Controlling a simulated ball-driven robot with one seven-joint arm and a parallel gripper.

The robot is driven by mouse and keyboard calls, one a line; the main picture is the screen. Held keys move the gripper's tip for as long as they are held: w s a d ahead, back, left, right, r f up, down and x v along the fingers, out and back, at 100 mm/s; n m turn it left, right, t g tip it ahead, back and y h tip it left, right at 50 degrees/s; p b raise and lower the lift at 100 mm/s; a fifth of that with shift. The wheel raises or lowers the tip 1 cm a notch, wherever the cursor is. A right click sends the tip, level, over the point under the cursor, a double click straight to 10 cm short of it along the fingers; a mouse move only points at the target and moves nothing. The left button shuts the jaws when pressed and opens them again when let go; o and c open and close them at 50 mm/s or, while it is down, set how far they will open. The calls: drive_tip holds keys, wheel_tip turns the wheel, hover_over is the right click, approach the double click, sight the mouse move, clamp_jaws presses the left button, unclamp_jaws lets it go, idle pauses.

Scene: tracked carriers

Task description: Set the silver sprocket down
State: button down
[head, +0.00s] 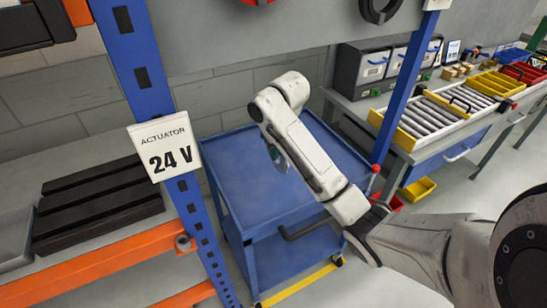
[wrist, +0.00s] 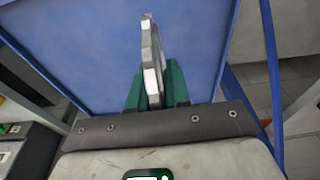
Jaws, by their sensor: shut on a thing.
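The silver sprocket (wrist: 151,60) stands edge-on between the green fingertips of my gripper (wrist: 156,88) in the wrist view. My gripper is shut on it. In the head view my arm reaches over the blue cart (head: 247,180), and my gripper shows only in part behind my forearm. The sprocket is mostly hidden there. The blue top of the cart (wrist: 95,45) fills the background in the wrist view. I cannot tell how far the sprocket is above it.
The cart top looks bare where I see it. A blue upright with a 24 V sign (head: 163,146) stands at left. A bench with a yellow-edged roller tray (head: 432,118) and grey boxes (head: 362,70) is at right. A yellow bin (head: 418,189) sits below it.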

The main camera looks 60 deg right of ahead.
drive_tip(key=w+d+f+b, duration=0.1)
drive_tip(key=d+f+b, duration=0.1)
drive_tip(key=d+f, duration=0.1)
drive_tip(key=w+d+f+b, duration=0.1)
drive_tip(key=d+f+b, duration=0.1)
drive_tip(key=d+f, duration=0.2)
drive_tip(key=w+d+f+b, duration=0.1)
drive_tip(key=d+f+b, duration=0.1)
drive_tip(key=d+f, duration=0.2)
drive_tip(key=shift+w+d+f, duration=0.1)
drive_tip(key=shift+w+d, duration=0.05)
drive_tip(key=shift+d, duration=0.75)
drive_tip(key=shift+w+d+f, duration=0.1)
drive_tip(key=shift+w+d, duration=0.05)
drive_tip(key=shift+d, duration=0.7)
drive_tip(key=shift+f, duration=0.55)
drive_tip(key=shift+f, duration=0.15)
drive_tip(key=c, duration=1.1)
unclamp_jaws()
